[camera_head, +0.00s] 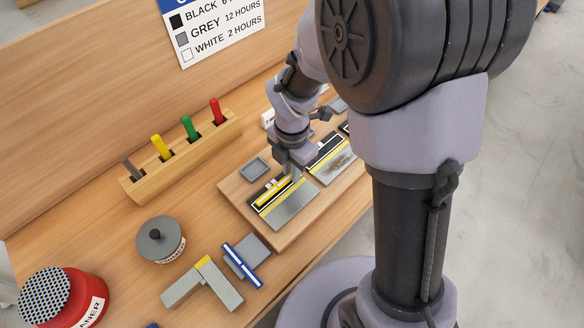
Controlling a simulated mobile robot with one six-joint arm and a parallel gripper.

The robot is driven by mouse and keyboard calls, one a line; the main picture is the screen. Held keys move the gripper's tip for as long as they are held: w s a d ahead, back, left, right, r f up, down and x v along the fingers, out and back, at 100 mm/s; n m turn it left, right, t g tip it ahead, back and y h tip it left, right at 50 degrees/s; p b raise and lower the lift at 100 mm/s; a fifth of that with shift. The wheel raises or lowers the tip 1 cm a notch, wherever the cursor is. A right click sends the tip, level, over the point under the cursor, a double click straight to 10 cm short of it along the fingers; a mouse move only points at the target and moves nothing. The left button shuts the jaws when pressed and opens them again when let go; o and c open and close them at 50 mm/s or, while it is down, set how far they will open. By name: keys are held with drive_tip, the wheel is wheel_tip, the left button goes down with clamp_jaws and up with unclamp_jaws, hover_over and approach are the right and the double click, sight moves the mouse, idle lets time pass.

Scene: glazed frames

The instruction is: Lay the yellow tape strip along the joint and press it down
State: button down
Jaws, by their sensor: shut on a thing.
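My gripper (293,172) points down over the near wooden board (240,190) and is shut on the yellow tape strip (268,196). The strip lies over the black part of the left panel (291,207), which has a grey plate on its near side. A second yellow line runs between the black part and the grey plate. A small white piece shows beside the strip. The fingertips hide the strip's right end, and I cannot tell whether it touches the surface.
A similar panel (336,165) lies to the right, partly behind my arm. A wooden rack (181,158) holds colored handles behind. A primer tin (160,240), red cleaner pot (66,296), grey L-shaped piece (203,285) and blue-edged tool (243,265) stand left.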

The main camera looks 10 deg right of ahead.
drive_tip(key=shift+f, duration=0.35)
drive_tip(key=c, duration=1.3)
unclamp_jaws()
wheel_tip(320, 180, up, 17)
drive_tip(key=p, duration=0.6)
drive_tip(key=shift+r, duration=0.2)
